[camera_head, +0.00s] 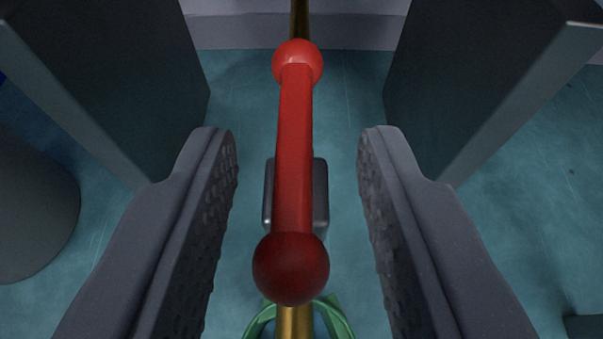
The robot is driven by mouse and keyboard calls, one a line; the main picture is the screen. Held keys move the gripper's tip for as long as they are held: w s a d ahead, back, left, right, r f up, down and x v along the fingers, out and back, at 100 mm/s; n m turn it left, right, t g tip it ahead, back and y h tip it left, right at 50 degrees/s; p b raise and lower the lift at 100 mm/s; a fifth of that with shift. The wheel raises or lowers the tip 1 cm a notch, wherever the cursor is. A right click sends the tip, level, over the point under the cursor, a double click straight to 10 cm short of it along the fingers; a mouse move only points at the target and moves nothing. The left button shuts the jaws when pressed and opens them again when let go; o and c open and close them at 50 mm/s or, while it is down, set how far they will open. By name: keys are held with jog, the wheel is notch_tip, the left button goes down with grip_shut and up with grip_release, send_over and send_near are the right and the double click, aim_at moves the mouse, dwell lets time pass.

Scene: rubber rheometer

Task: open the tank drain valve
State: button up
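The drain valve's red handle (295,150) is in the middle of the head camera view. It is a bar with a round knob at each end, and it lies lengthwise, in line with the brass pipe (299,20). A dark grey valve body (320,192) shows under the bar. My gripper (298,165) is open. One textured finger is on each side of the handle, with a clear gap on both sides, so neither touches it. The tank itself cannot be made out.
A green ring-shaped part (262,318) surrounds the pipe at the bottom edge. A grey rounded object (35,210) is at the far left. The teal floor (345,110) lies below.

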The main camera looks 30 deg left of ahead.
jog(key=p+v, duration=0.2)
jog(key=v, duration=0.8)
jog(key=shift+w+r, duration=0.1)
